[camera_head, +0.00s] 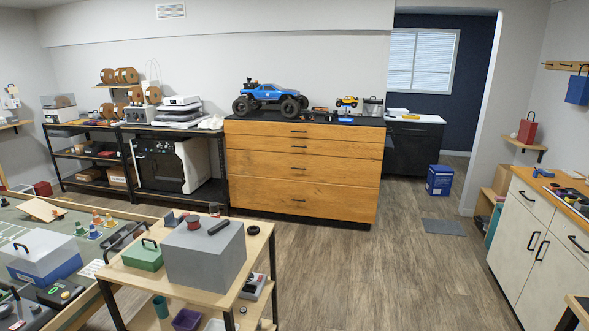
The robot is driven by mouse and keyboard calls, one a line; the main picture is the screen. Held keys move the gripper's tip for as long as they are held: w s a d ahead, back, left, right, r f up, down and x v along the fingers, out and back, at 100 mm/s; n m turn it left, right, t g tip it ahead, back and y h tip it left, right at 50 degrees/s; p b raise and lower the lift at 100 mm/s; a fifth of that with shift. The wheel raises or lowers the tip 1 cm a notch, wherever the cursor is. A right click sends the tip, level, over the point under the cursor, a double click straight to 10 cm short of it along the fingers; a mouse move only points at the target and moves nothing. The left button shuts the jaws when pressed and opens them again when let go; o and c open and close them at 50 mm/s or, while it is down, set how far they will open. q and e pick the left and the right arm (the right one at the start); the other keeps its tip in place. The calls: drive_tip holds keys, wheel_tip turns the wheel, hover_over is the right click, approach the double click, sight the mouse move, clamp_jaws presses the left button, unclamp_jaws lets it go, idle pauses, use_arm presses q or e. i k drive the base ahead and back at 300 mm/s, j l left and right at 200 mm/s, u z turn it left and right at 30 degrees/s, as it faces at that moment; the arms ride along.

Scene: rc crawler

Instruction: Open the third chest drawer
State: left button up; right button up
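The wooden chest (240,180) stands against the back wall, with a black top and several drawers stacked one above another. Counting from the top, the third drawer (260,164) is a wide orange-brown front with a small dark handle (298,168) at its middle. All the drawer fronts look flush and shut. The second drawer (260,146) is just above it and the deeper bottom drawer (260,194) is below. Neither of my grippers is in view. The chest is across the room, beyond a low cart.
A wooden cart (125,272) with a grey box (204,255) stands in front at left. A blue truck (270,94) sits on the chest. White cabinets (525,232) line the right. Wood floor (370,270) is open between, with a small black disc (253,230) on the cart's side.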

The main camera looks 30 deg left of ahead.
sight(315, 168)
drive_tip(key=i, duration=0.5)
drive_tip(key=i+u, duration=0.2)
drive_tip(key=i, duration=0.6)
drive_tip(key=i+u, duration=0.15)
drive_tip(key=i, duration=0.7)
drive_tip(key=i+l+u, duration=0.2)
drive_tip(key=i, duration=0.6)
drive_tip(key=i+u, duration=0.15)
drive_tip(key=i, duration=0.45)
drive_tip(key=i+u, duration=0.15)
drive_tip(key=i, duration=0.45)
drive_tip(key=i+u, duration=0.15)
drive_tip(key=i, duration=0.4)
drive_tip(key=i+l+u, duration=0.2)
drive_tip(key=i, duration=0.4)
drive_tip(key=i+j+u, duration=0.1)
drive_tip(key=i+j, duration=0.55)
drive_tip(key=i, duration=0.15)
